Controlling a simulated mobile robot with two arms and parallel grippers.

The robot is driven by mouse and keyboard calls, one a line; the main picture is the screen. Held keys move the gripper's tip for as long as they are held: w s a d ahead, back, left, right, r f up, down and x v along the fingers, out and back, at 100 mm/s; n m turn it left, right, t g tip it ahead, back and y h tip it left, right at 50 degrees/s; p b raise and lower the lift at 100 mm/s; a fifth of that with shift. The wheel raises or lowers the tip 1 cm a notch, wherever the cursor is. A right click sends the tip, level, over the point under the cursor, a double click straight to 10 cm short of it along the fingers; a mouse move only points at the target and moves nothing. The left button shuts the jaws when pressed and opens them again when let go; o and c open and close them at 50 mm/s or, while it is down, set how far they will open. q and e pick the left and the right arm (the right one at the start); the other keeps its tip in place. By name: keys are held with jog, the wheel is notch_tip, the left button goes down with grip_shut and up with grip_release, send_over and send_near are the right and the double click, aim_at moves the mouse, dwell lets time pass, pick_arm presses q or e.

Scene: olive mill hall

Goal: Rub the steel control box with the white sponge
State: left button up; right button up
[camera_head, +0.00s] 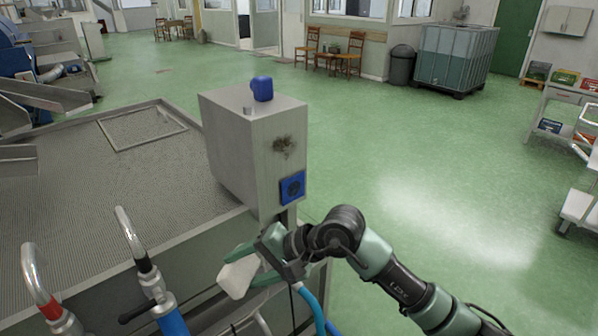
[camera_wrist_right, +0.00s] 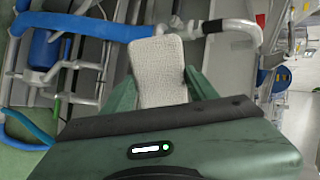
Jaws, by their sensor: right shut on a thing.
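The steel control box (camera_head: 232,150) stands upright at the right corner of the grated platform in the head view. Its narrow face has a dark smudge (camera_head: 284,146) above a blue socket (camera_head: 292,187). My right gripper (camera_head: 250,268) is below and in front of the box, apart from it. It is shut on the white sponge (camera_head: 238,277), which also shows between the fingers in the right wrist view (camera_wrist_right: 158,72). My left gripper is not in view.
Curved metal pipes (camera_head: 130,238) and a blue hose (camera_head: 312,306) are near my right gripper. Green floor (camera_head: 420,190) is clear to the right of the box.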

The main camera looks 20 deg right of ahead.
jog(key=w+d+r+m+t+h+p, duration=0.1)
jog(key=w+d+r+m+t, duration=0.35)
jog(key=d+r+t, duration=0.2)
jog(key=w+d+r+m+t+h+p, duration=0.1)
jog(key=w+d+r+m+t+h, duration=0.15)
jog(key=w+d+r+t, duration=0.4)
jog(key=shift+g+y, duration=0.45)
jog(key=shift+g, duration=0.35)
jog(key=shift+b+x, duration=0.45)
jog(key=shift+x, duration=1.6)
jog(key=shift+d, duration=0.15)
jog(key=shift+x, duration=1.05)
jog(key=shift+d+f+b, duration=0.1)
jog(key=shift+d+b, duration=0.05)
jog(key=shift+b, duration=0.25)
